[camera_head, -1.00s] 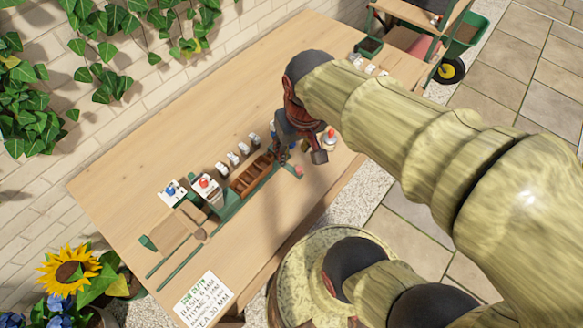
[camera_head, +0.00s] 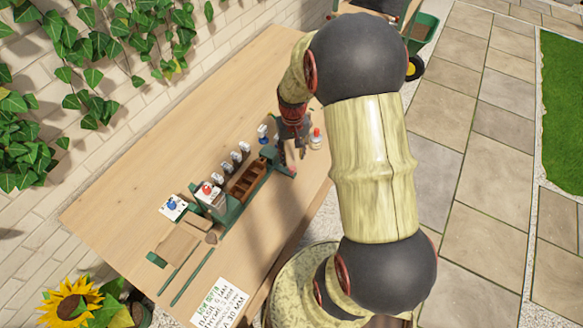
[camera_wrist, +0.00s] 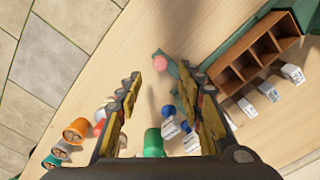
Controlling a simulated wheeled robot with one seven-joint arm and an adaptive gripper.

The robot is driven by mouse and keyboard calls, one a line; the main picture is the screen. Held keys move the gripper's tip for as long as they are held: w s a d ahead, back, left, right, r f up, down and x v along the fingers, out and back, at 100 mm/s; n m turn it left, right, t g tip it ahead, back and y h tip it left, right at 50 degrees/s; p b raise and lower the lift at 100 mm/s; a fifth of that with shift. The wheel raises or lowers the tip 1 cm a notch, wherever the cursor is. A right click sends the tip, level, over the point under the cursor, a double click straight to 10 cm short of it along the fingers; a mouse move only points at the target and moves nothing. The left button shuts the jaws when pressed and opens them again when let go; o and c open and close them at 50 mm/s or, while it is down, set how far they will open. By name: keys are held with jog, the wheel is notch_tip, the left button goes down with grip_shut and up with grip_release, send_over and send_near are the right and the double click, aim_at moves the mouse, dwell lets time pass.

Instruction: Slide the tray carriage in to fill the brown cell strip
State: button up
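The brown cell strip (camera_head: 246,185) lies in a green carriage (camera_head: 262,186) on the wooden bench, beside a white box with a red knob (camera_head: 207,188). The strip's compartments look empty in the wrist view (camera_wrist: 243,60). A pink knob (camera_wrist: 160,62) stands at the carriage's near end, by a green bar (camera_wrist: 187,88). My gripper (camera_wrist: 162,78) is open and empty, its yellow-padded fingers on either side of the line to the knob. In the head view my gripper (camera_head: 291,150) hangs over the carriage's right end and hides part of it.
Several small labelled bottles (camera_head: 236,157) stand in a row behind the strip. A red-capped bottle (camera_head: 316,139) stands right of my gripper. Orange and grey pots (camera_wrist: 72,132) and a green cylinder (camera_wrist: 153,143) show in the wrist view. A lettered card (camera_head: 220,303) lies at the front edge.

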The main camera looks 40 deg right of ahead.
aim_at(292, 167)
jog(key=shift+f+b, duration=0.55)
jog(key=shift+f, duration=2.65)
jog(key=shift+c, duration=0.8)
jog(key=c, duration=0.8)
grip_shut()
